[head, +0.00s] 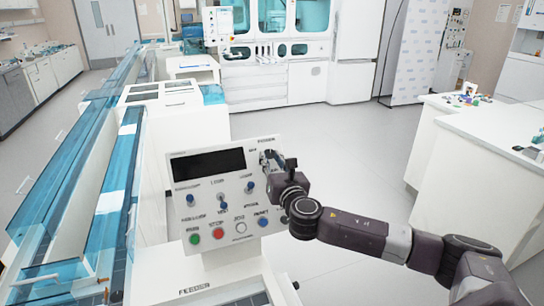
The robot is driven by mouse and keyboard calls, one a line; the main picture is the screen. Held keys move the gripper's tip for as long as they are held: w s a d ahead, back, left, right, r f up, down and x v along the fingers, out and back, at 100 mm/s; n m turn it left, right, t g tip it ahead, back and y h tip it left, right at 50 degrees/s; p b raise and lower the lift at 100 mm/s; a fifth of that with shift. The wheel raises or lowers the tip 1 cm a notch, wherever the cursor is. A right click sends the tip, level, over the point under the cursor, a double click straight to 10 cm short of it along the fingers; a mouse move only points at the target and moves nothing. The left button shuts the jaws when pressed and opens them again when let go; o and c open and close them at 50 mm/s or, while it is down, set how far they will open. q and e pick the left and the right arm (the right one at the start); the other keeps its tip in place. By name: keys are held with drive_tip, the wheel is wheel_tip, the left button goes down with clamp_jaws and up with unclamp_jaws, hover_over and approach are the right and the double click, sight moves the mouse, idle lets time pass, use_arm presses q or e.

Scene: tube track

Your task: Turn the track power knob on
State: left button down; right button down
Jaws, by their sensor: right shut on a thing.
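The control panel (213,205) is a tilted white box with a dark screen (208,163), several blue knobs and a row of coloured buttons. My right gripper (268,158) reaches in from the right and is at the panel's upper right corner, just below a small label there. It is shut on the power knob, which the fingers and wrist mostly hide. I cannot tell which way the knob is turned. The screen is dark. My left gripper is not in view.
The tube track (100,200) with blue clear covers runs along the left. A white counter (500,140) with small items stands at the right. White lab cabinets (275,85) stand at the back. The floor (340,150) between them is clear.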

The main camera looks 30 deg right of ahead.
drive_tip(key=m+h, duration=0.1)
drive_tip(key=m+g+h+p, duration=0.1)
drive_tip(key=m, duration=0.1)
drive_tip(key=m+p, duration=0.1)
drive_tip(key=m, duration=0.1)
drive_tip(key=shift+w+a+r+g+h, duration=0.1)
drive_tip(key=shift+a+r+g+h, duration=0.1)
drive_tip(key=shift+a+g+h, duration=0.15)
drive_tip(key=m+g+h+p, duration=0.1)
drive_tip(key=m, duration=0.1)
drive_tip(key=m+g+p, duration=0.1)
drive_tip(key=m, duration=0.1)
drive_tip(key=shift+w+a+r+m+h, duration=0.1)
drive_tip(key=shift+r+m+h, duration=0.05)
drive_tip(key=shift+m+h, duration=0.25)
drive_tip(key=m+g+p, duration=0.1)
drive_tip(key=m+p, duration=0.1)
drive_tip(key=m+g+p, duration=0.1)
drive_tip(key=m, duration=0.1)
drive_tip(key=shift+w+r+m+p, duration=0.1)
drive_tip(key=shift+r+m+p, duration=0.1)
drive_tip(key=shift+m+p, duration=0.2)
drive_tip(key=shift+m+g+p, duration=0.75)
drive_tip(key=shift+m+p, duration=0.05)
drive_tip(key=shift+m, duration=0.3)
drive_tip(key=c, duration=1.7)
unclamp_jaws()
drive_tip(key=shift+o, duration=0.2)
